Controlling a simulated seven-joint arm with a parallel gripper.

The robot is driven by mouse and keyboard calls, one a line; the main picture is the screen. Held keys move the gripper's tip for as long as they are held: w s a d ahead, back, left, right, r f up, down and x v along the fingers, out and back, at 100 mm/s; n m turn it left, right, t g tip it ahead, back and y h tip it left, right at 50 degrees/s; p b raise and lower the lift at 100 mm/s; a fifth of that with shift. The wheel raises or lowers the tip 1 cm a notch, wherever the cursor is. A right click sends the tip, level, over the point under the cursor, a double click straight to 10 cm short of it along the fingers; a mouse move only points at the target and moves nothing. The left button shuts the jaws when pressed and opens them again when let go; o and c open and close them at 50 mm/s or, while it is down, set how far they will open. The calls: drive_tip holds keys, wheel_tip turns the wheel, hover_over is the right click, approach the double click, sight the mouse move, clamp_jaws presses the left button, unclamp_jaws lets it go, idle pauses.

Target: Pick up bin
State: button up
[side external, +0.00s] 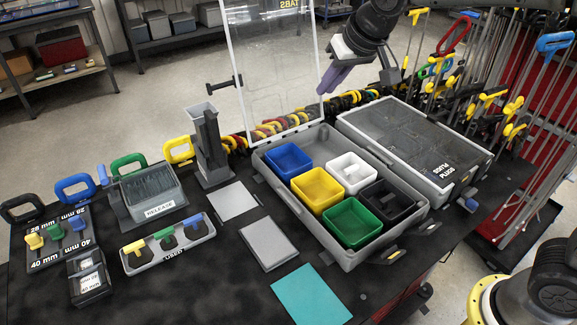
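Several small open bins sit in an open grey case (287,208): a blue bin (289,160), a yellow bin (317,188), a white bin (350,172), a green bin (352,222) and a black bin (388,203). The white bin holds small dark bits; the contents of the others are hard to make out. My gripper (328,88) hangs above and behind the case, beside its raised clear lid, apart from all the bins. Its purple finger part points down and left. The view does not show whether it is open or shut.
A closed case with a dark clear lid (415,145) stands right of the open one. A teal mat (311,294) and grey plates lie in front. A RELEASE box (148,193), a grey upright holder (211,150) and handled tools stand left. Tall rods crowd the right.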

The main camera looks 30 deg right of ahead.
drive_tip(key=w+a+f+n+g, duration=0.1)
drive_tip(key=w+a+f, duration=0.3)
drive_tip(key=a+f, duration=0.15)
drive_tip(key=g, duration=0.1)
approach(275, 165)
drive_tip(key=shift+n, duration=0.3)
drive_tip(key=x, duration=0.4)
drive_tip(key=shift+w+d+f, duration=0.15)
drive_tip(key=shift+w+f, duration=0.1)
drive_tip(key=shift+f, duration=0.1)
drive_tip(key=shift+x, duration=2.95)
drive_tip(key=shift+s, duration=0.15)
clamp_jaws()
drive_tip(key=shift+r, duration=0.1)
